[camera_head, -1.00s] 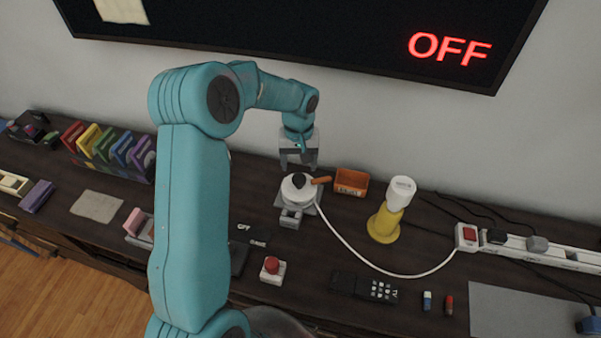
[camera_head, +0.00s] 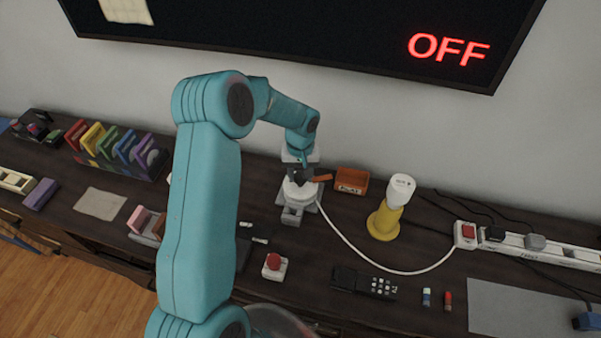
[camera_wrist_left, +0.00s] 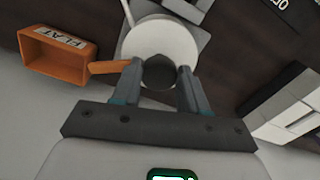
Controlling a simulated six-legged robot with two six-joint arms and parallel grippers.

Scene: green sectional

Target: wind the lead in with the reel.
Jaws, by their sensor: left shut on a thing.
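The white reel (camera_head: 300,193) stands on a grey base near the back of the dark shelf. The white lead (camera_head: 365,262) runs from the reel in a loose curve across the shelf to the white block with a red switch (camera_head: 466,234). My right gripper is not in view.
An orange bin (camera_head: 351,181) stands close to the right of the reel. A yellow lamp-like stand with a white top (camera_head: 386,219) is further right, behind the lead's curve. A red button (camera_head: 273,265) and a remote (camera_head: 365,284) lie in front. A power strip (camera_head: 540,246) is at right.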

